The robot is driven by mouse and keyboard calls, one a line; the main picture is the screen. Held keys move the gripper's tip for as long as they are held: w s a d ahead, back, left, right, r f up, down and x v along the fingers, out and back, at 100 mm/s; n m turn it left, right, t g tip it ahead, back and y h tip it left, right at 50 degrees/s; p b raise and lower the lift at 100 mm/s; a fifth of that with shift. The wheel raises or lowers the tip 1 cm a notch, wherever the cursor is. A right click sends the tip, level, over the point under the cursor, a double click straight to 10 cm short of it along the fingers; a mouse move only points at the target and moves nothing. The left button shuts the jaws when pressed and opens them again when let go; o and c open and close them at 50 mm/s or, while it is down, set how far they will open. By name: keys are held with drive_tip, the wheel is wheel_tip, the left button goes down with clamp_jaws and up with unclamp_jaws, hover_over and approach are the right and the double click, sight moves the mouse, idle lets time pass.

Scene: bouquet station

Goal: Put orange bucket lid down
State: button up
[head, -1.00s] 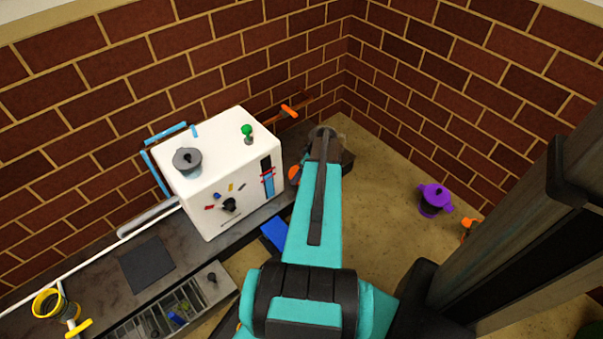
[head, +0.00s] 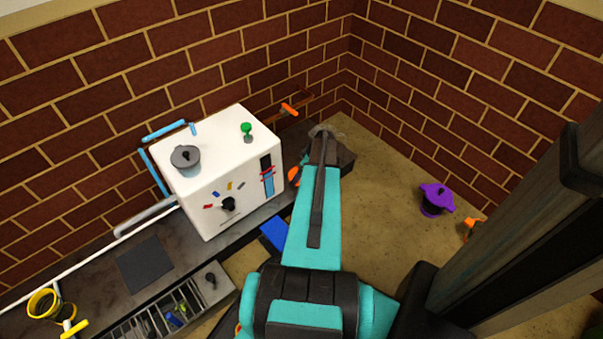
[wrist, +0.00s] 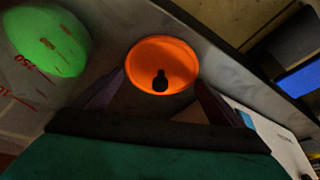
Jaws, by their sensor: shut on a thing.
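The orange bucket lid (wrist: 160,50) is a round orange disc with a black knob, in the middle of the wrist view. My gripper (wrist: 160,88) is shut on it, with the dark fingers on both sides. In the head view my arm hides most of the gripper's end. A small orange patch (head: 294,175) shows at the left of the arm, and I cannot tell whether it is the lid. A grey counter surface lies behind the lid in the wrist view; the gap between them is unclear.
A green rounded thing with number marks (wrist: 45,42) is close left of the lid. A white box (head: 225,175) with a grey lid (head: 186,158) stands left of my arm. A purple bucket (head: 436,199) and an orange thing (head: 471,229) are on the floor at right.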

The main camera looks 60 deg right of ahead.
drive_tip(key=shift+f, duration=0.15)
drive_tip(key=o, duration=0.8)
drive_tip(key=shift+c, duration=0.2)
drive_tip(key=p+v, duration=0.4)
drive_tip(key=v, duration=0.8)
drive_tip(key=shift+w+a, duration=0.1)
idle(0.4)
